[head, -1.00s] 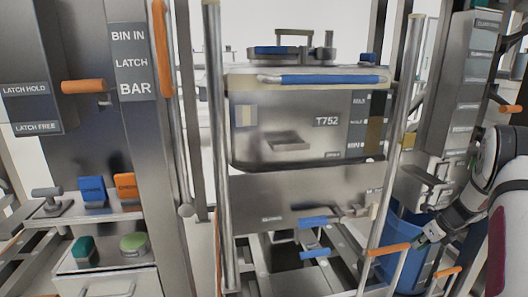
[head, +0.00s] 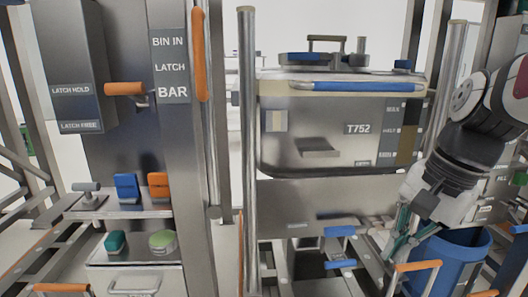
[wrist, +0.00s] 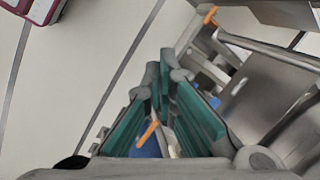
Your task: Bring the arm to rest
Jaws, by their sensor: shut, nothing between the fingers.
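My arm comes in from the right in the head view. My gripper (head: 396,250) hangs at its end, teal fingers pointing down, above and left of the blue tub (head: 455,252). The gripper is shut and empty; its teal fingers also show in the wrist view (wrist: 165,75). The steel bin marked T752 (head: 330,125) stands upright left of my arm, between two vertical posts, apart from the gripper.
An orange-edged handle frame (head: 418,266) stands just in front of the tub, close below the gripper. A steel control column with an orange lever (head: 124,89) is at left. Below it a shelf holds blue and orange blocks (head: 126,187). Pale floor (wrist: 75,70) shows in the wrist view.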

